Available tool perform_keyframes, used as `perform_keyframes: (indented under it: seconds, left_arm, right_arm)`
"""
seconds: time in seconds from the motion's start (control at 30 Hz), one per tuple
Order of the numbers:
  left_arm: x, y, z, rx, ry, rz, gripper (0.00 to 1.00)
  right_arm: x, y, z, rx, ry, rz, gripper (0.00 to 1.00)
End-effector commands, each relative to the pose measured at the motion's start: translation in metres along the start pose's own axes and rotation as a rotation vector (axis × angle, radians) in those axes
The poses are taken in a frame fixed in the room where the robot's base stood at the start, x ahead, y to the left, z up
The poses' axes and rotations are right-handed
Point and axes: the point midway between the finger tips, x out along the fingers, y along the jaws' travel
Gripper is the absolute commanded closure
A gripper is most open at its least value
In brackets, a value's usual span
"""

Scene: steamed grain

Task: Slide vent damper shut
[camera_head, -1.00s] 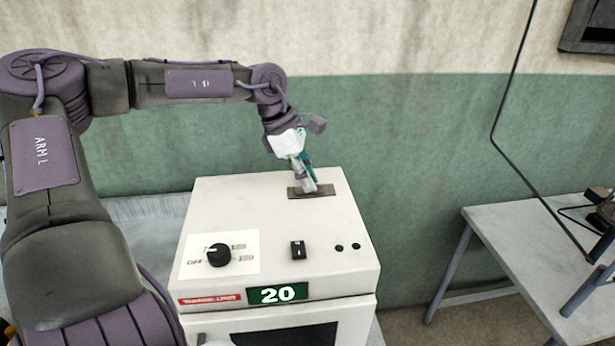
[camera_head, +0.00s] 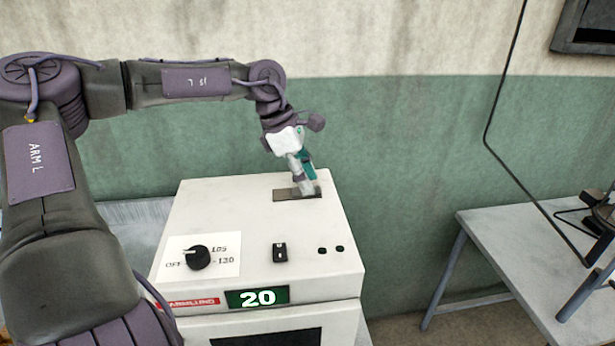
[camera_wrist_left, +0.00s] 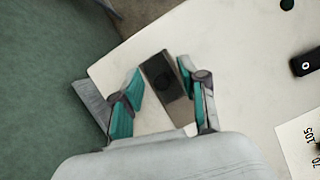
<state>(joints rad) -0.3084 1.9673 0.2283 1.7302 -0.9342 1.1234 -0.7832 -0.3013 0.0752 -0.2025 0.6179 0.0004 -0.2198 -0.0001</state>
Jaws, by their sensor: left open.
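The vent damper (camera_head: 284,195) is a dark flat plate in the top of a white steamer cabinet (camera_head: 225,215), near its back edge. My right gripper is not in view.
A green display (camera_head: 257,297) reads 20. A grey table (camera_head: 515,240) stands to the right, and a wall is behind.

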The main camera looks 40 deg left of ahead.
Motion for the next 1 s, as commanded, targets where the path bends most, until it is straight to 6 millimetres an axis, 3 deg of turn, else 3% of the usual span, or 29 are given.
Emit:
perform_keyframes:
  seconds: [0.17, 0.4, 0.6, 1.0]
  left_arm:
    - [-0.022, 0.001, 0.002, 0.001, -0.004, 0.004, 0.57]
    - [-0.074, 0.001, 0.003, 0.001, -0.003, 0.006, 0.57]
    - [-0.106, 0.0, 0.003, 0.001, -0.001, 0.003, 0.57]
    - [-0.118, 0.0, 0.003, 0.002, 0.0, 0.001, 0.57]
  right_arm:
    - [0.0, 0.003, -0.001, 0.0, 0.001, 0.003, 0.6]
    - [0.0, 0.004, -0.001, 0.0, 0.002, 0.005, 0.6]
    - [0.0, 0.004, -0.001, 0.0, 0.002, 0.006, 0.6]
    - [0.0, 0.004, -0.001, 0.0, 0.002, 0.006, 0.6]
